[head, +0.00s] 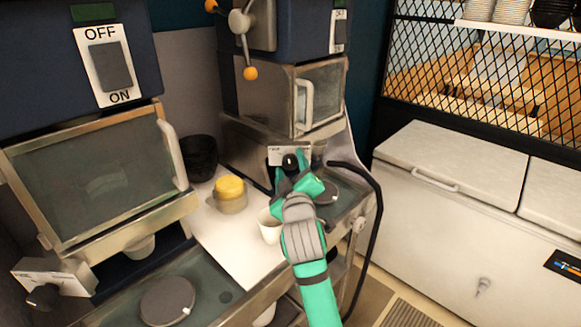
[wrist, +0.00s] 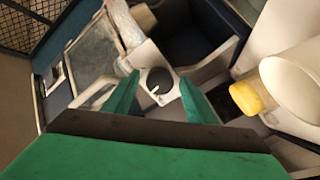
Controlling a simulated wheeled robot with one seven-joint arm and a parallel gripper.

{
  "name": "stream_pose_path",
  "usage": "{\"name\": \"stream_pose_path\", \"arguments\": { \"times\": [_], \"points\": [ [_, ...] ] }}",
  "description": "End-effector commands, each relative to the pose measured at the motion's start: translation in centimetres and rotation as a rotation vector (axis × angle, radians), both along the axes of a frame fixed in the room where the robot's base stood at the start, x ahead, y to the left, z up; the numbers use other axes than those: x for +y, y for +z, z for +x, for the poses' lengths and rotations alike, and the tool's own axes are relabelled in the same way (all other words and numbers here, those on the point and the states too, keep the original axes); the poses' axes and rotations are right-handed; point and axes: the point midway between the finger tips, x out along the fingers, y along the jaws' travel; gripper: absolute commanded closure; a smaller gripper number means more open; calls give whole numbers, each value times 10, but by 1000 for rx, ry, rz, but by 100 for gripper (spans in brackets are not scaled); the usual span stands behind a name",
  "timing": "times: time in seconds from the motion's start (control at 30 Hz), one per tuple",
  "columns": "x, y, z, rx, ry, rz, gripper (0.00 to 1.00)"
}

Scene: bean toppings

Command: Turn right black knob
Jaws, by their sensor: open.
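The right black knob (head: 290,161) sits on a pale plate on the front of the right machine. In the wrist view the knob (wrist: 159,81) is a dark round dial with a white mark, seen between the two green fingers. My gripper (head: 296,172) is open, with its fingers pointing at the knob, one on each side of it. In the wrist view my gripper (wrist: 160,95) holds nothing. I cannot tell whether the fingers touch the knob. Another black knob (head: 42,297) is on the left machine at the lower left.
A white cup (head: 270,226) stands close to the left of my arm. A yellow-topped container (head: 229,193) and a black bowl (head: 199,157) are on the counter between the machines. A black hose (head: 376,205) curves down on the right. A white chest (head: 450,215) stands further right.

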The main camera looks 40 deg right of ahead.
Motion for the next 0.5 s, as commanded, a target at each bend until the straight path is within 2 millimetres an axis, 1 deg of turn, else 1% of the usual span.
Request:
{"name": "stream_pose_path", "arguments": {
  "times": [0.17, 0.27, 0.3, 0.33, 0.37, 0.5],
  "points": [
    [0, 0, 0, -1, 1, 0, 49],
    [0, 0, 0, -1, 1, 0, 70],
    [0, 0, 0, -1, 1, 0, 80],
    [0, 0, 0, -1, 1, 0, 87],
    [0, 0, 0, -1, 1, 0, 90],
    [0, 0, 0, -2, 1, 1, 90]
  ]
}}
